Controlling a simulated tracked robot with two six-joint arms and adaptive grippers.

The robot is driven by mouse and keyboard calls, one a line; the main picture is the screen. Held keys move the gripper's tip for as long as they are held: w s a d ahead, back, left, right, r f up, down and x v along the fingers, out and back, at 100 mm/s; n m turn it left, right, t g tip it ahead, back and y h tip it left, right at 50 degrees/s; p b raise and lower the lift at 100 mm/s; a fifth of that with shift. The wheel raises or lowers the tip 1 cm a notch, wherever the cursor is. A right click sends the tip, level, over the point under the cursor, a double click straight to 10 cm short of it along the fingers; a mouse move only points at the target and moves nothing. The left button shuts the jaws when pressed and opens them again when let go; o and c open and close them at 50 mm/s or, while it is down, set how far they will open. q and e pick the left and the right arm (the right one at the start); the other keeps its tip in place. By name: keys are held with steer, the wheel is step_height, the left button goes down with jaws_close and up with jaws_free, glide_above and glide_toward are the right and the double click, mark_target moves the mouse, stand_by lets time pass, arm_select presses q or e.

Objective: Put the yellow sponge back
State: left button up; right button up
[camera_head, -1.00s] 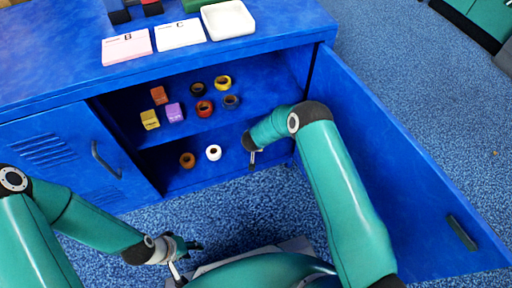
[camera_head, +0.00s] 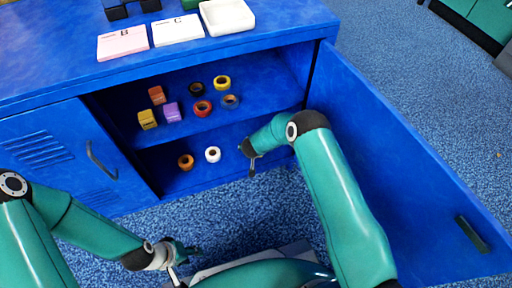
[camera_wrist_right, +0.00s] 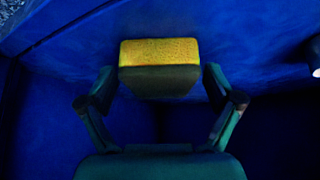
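The yellow sponge (camera_wrist_right: 159,62) shows in the right wrist view, its bright yellow face lit and its near side dark. It lies on a blue surface between the fingertips of my right gripper (camera_wrist_right: 160,76), with a gap on each side. That gripper is open. In the head view my right gripper (camera_head: 252,168) is at the right of the cabinet's lower compartment, and I cannot make out the sponge there. My left gripper (camera_head: 183,262) is low at the left, outside the cabinet; its fingers are too small to read.
The blue cabinet's right door (camera_head: 400,170) stands open. Its upper shelf (camera_head: 270,100) holds small coloured boxes and tape rolls. A white roll (camera_head: 213,154) and an orange roll (camera_head: 186,161) stand in the lower compartment. Cards and a white tray (camera_head: 227,17) lie on top.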

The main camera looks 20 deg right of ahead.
steer(key=shift+s+r, duration=0.1)
steer(key=shift+r, duration=0.3)
steer(key=p+v, duration=0.5)
steer(key=v, duration=0.6)
steer(key=s+a+n+g+y, duration=0.1)
steer(key=s+a+g+y, duration=0.1)
steer(key=s, duration=1.2)
steer(key=s+a+r+n+g+y, duration=0.1)
steer(key=s+a+g+y, duration=0.1)
steer(key=s, duration=1.2)
steer(key=shift+s+a+r+g+y, duration=0.2)
steer(key=shift+s+r+g+y, duration=0.15)
steer(key=shift+g+y, duration=0.6)
